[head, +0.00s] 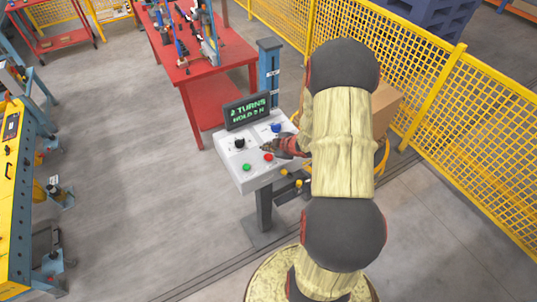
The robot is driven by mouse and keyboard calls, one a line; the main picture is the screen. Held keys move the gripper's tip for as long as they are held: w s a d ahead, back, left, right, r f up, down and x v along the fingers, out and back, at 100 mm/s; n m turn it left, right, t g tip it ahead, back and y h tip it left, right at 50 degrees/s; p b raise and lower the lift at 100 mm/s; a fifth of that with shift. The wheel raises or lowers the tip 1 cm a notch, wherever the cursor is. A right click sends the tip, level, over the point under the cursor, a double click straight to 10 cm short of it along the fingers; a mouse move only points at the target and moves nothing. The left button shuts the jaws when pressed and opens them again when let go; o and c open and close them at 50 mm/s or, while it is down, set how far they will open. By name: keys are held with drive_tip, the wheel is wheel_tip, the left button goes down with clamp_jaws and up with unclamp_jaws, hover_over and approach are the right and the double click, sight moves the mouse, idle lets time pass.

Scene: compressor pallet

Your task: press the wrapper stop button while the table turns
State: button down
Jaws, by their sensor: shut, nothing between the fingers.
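A white control panel (256,178) stands on a grey post in the middle of the head view. It carries a red button (268,157), a green button (247,167), a black knob (239,143) and a blue knob (276,128). A small screen (247,111) at its back shows green text, partly reading "2 TURNS". My gripper (264,149) is shut and empty, reaching in from the right over the panel. Its tips are just behind the red button; I cannot tell whether they touch the panel. The turning table is not clearly visible; my arm covers that area.
A brown box (385,108) shows partly behind my arm, beside a curved yellow rim (385,156). A yellow mesh fence (480,125) runs along the right. A red workbench (205,68) with tools stands behind the panel.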

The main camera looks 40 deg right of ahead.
sight(281, 165)
drive_tip(key=shift+r+p, duration=0.9)
drive_tip(key=shift+r, duration=0.45)
drive_tip(key=shift+f, duration=0.1)
drive_tip(key=s+d+f+m+g, duration=0.1)
drive_tip(key=s, duration=0.1)
drive_tip(key=s+f+m+g+h, duration=0.1)
drive_tip(key=s+d+f, duration=0.1)
drive_tip(key=s+f, duration=0.1)
drive_tip(key=shift+s+d+m+g, duration=0.3)
drive_tip(key=shift+s+m+g, duration=0.05)
drive_tip(key=shift+m+g, duration=0.05)
drive_tip(key=s+r+m+g+h+b, duration=0.2)
drive_tip(key=s+r+m+g, duration=0.3)
drive_tip(key=s, duration=0.4)
drive_tip(key=s+a+r+t+y+b, duration=0.1)
drive_tip(key=s+a+r+b, duration=0.1)
drive_tip(key=a+b, duration=0.4)
drive_tip(key=s+a+r+t+y+b, duration=0.1)
drive_tip(key=a+r+b, duration=0.4)
drive_tip(key=a, duration=1.1)
drive_tip(key=s+a+r+t+y+b, duration=0.1)
drive_tip(key=s+a+r+t+b, duration=0.1)
drive_tip(key=a+b, duration=0.4)
drive_tip(key=s+a+r, duration=0.1)
drive_tip(key=a+r, duration=0.1)
drive_tip(key=a, duration=0.3)
drive_tip(key=shift+s+m+b, duration=0.15)
drive_tip(key=shift+m+b, duration=0.25)
